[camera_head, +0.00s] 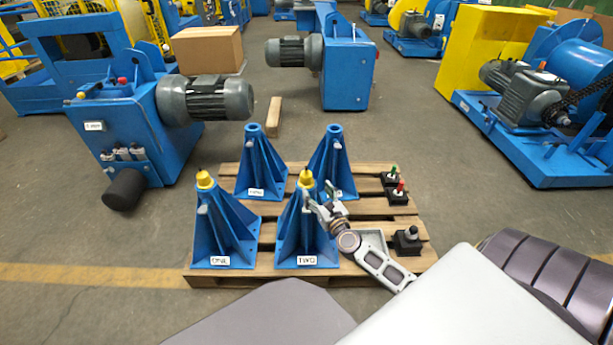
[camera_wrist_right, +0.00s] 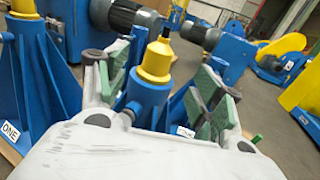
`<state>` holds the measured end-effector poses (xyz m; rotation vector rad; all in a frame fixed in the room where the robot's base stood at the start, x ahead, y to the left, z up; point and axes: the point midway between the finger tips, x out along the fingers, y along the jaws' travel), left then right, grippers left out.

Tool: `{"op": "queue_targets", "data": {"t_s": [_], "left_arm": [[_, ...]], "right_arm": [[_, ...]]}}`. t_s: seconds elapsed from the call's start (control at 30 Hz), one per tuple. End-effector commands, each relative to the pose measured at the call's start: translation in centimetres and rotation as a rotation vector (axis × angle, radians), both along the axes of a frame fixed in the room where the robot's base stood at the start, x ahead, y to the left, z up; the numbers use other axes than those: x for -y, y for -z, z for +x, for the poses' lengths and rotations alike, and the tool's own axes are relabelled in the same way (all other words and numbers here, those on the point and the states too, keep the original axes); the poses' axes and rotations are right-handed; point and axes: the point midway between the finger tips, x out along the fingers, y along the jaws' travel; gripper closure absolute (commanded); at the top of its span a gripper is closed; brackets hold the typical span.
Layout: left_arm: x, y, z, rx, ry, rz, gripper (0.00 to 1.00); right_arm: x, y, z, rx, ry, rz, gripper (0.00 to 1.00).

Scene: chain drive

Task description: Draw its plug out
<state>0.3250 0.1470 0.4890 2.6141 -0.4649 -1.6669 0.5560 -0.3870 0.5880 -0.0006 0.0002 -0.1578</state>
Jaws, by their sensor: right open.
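The blue stand marked TWO (camera_head: 295,225) stands upright on the wooden pallet with a yellow plug (camera_head: 306,180) in its top. My right gripper (camera_head: 326,200) is at this stand's upper right side, open. In the right wrist view the yellow plug (camera_wrist_right: 156,62), with its dark tip, stands between the two green-padded fingers, with gaps on both sides. The plug sits in the blue tube top, and nothing is gripped. The blue stand marked ONE (camera_head: 220,230) carries another yellow plug (camera_head: 205,179). My left gripper is out of view.
Two more blue stands, back left (camera_head: 259,165) and back right (camera_head: 330,165), show no yellow plug. Small black-based pieces with green (camera_head: 393,170), red (camera_head: 399,190) and grey (camera_head: 409,235) tops sit at the right of the pallet (camera_head: 375,208).

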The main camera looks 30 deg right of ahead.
Motion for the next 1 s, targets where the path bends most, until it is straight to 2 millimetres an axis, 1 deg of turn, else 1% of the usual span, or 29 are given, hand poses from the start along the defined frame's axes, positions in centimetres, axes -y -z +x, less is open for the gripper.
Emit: {"op": "queue_targets", "data": {"t_s": [0.1, 0.57, 1.0], "left_arm": [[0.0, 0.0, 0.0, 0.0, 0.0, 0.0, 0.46], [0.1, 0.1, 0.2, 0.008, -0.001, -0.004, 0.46], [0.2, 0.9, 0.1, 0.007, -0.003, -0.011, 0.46]], "right_arm": [[0.1, -0.1, 1.0, 0.002, 0.0, 0.002, 0.33], [0.7, 0.0, 4.4, 0.001, -0.001, 0.0, 0.33], [1.2, 0.0, 7.6, 0.001, -0.001, 0.0, 0.33]]}}
